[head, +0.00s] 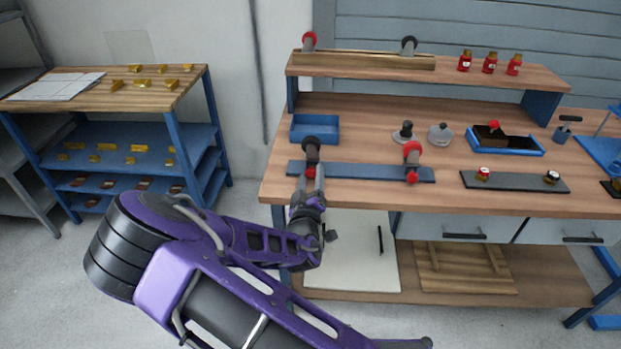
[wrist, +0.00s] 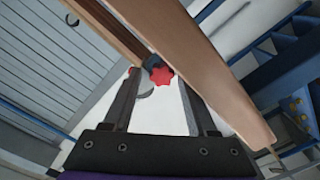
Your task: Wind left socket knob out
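A long blue rail (head: 365,172) lies along the front of the workbench. The left socket (head: 312,150) on it has a black rounded top and a red knob (head: 310,172) low on its front side. The right socket (head: 412,150) has a red top and a red knob (head: 412,177). My gripper (head: 311,178) is at the bench's front edge, in front of the left socket's knob. In the wrist view my gripper (wrist: 160,82) is open, with the star-shaped red knob (wrist: 160,76) between the fingertip ends. The fingers look apart from it.
A blue tray (head: 315,130) sits behind the left socket. Grey round parts (head: 440,134) and a blue tray with a block (head: 505,142) stand further right. A dark strip with two knobs (head: 515,182) lies at front right. A shelf unit (head: 125,130) stands left.

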